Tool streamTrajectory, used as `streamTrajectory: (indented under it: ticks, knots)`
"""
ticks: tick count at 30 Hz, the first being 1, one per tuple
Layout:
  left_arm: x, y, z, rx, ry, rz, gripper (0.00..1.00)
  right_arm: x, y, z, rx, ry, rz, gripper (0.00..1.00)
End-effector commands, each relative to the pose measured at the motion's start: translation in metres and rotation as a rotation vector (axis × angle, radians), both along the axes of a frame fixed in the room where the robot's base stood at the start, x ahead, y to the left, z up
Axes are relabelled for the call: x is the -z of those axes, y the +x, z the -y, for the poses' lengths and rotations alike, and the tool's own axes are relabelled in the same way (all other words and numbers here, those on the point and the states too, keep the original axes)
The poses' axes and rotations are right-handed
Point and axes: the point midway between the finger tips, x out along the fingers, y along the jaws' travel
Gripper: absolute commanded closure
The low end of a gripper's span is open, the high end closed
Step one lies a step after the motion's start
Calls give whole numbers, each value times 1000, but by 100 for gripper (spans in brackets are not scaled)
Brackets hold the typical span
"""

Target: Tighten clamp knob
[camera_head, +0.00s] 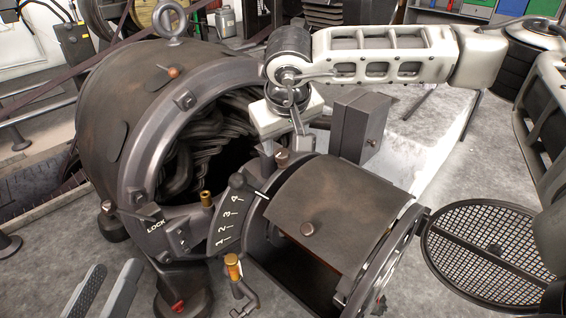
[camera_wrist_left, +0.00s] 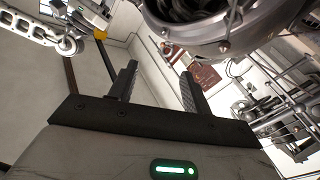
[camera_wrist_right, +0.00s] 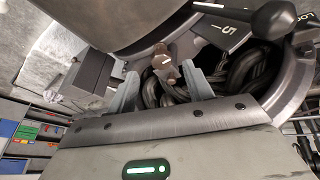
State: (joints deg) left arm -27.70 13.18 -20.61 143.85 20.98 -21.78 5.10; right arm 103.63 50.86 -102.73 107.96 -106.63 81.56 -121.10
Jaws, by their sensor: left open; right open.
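The dynamo has a big dark drum (camera_head: 125,105) with a dark coil-filled opening. A smaller cylinder end (camera_head: 335,215) is swung out in front of it. A small brownish clamp knob (camera_head: 282,158) stands at the top between them. In the right wrist view the knob (camera_wrist_right: 165,64) shows between my fingertips. My right gripper (camera_head: 284,146) is open, its fingers on either side of the knob; contact cannot be told. My left gripper (camera_head: 114,270) is open and empty at the lower left, also seen in the left wrist view (camera_wrist_left: 158,80).
A ball-ended lever (camera_head: 237,182) stands by a numbered scale (camera_head: 229,215) marked LOCK. A brass fitting (camera_head: 232,266) is below it. A dark box (camera_head: 358,125) stands right of my right gripper. A round mesh grille (camera_head: 485,250) lies at the right.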

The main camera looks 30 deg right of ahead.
Motion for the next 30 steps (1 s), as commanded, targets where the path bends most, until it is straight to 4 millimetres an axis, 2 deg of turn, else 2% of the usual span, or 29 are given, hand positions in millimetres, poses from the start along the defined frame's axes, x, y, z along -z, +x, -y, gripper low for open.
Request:
streamTrajectory:
  ticks: [1, 3, 9, 15, 23, 28, 30]
  knots:
    - [-3, 4, -1, -7, 19, 67, 51, 15, 4, 2, 1, 0, -2, 49]
    - [-13, 8, -3, -19, 42, 151, 51, 27, 9, 4, 2, 0, -1, 49]
    - [-37, 12, -5, -44, 87, 343, 51, 53, 21, 9, 1, 0, 0, 49]
    - [-48, 11, -6, -53, 106, 425, 51, 62, 26, 11, 1, 1, 0, 49]
    - [-49, 11, -6, -55, 108, 432, 51, 62, 26, 11, 1, 1, 0, 49]
    - [-49, 11, -6, -53, 107, 431, 51, 62, 26, 11, 1, 1, 0, 92]
    - [-49, 11, -6, -53, 107, 431, 51, 62, 26, 11, 1, 1, 0, 92]
